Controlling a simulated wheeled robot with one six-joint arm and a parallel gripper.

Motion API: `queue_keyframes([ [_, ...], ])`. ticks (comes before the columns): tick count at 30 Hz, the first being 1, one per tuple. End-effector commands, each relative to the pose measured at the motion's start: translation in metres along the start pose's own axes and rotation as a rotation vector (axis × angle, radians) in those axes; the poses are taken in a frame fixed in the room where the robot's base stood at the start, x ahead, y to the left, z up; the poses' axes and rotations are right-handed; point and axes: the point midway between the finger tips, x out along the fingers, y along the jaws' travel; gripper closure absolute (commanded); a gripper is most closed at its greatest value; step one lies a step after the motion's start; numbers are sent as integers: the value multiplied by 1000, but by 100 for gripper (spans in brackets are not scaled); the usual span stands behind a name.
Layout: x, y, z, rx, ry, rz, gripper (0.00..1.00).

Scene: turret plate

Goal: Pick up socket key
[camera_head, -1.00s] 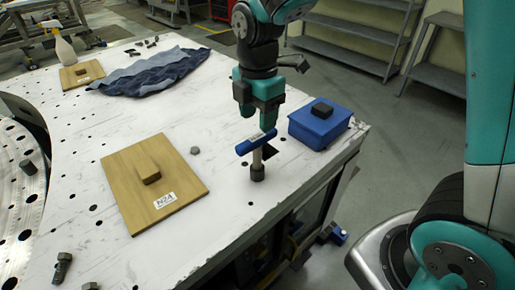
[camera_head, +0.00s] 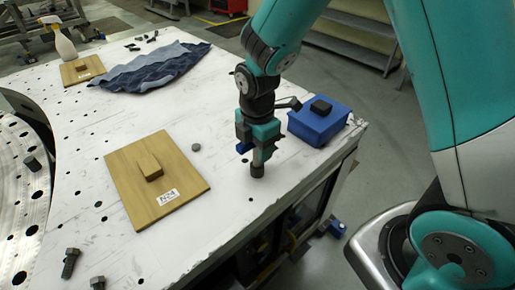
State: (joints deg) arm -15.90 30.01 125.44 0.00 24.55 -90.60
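The socket key has a blue T-handle (camera_head: 243,147) and a grey shaft ending in a dark socket (camera_head: 257,170). It stands upright on the white perforated table top (camera_head: 215,215), near its right edge. My gripper (camera_head: 258,146) points straight down over the handle, with its fingers at handle height. They hide most of the handle; only its left end shows clearly. The fingers overlap the handle in this view, and I cannot tell whether they are closed on it.
A wooden board with a block (camera_head: 157,178) lies to the left. A grey nut (camera_head: 196,147), bolts (camera_head: 70,262) and blue cloth (camera_head: 150,70) lie apart from the key.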

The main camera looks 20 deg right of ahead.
Motion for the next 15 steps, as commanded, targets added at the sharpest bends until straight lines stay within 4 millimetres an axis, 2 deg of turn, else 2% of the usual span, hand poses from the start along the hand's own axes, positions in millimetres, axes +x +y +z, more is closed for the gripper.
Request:
queue_keyframes([
  [1,0,0,0,0,0,0,63],
  [6,0,0,0,0,0,0,100],
  [15,0,0,0,0,0,0,100],
])
